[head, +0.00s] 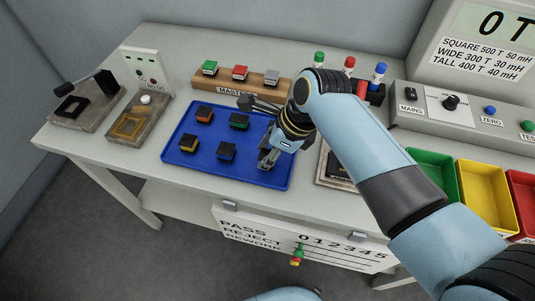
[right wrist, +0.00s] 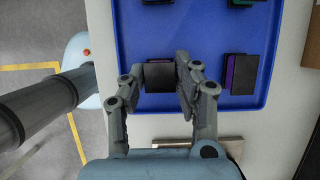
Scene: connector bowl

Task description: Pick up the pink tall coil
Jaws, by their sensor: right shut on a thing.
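My right gripper (head: 270,156) reaches down at the right side of the blue tray (head: 176,164). In the right wrist view its fingers (right wrist: 171,84) are shut on a dark coil (right wrist: 160,77), one finger at each side. Other coils on the tray are orange-red (head: 204,113), green (head: 238,121), yellow (head: 188,144) and blue-purple (head: 226,152). The blue-purple one stands just left of the gripper in the head view. My left gripper is not in view.
A wooden masters rack (head: 222,81) stands behind the tray, with markers (head: 349,67) to its right. Two fixtures (head: 130,124) stand left. Green (head: 434,163), yellow (head: 484,185) and red (head: 521,202) bins are at the right. A board (head: 260,237) hangs from the front edge.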

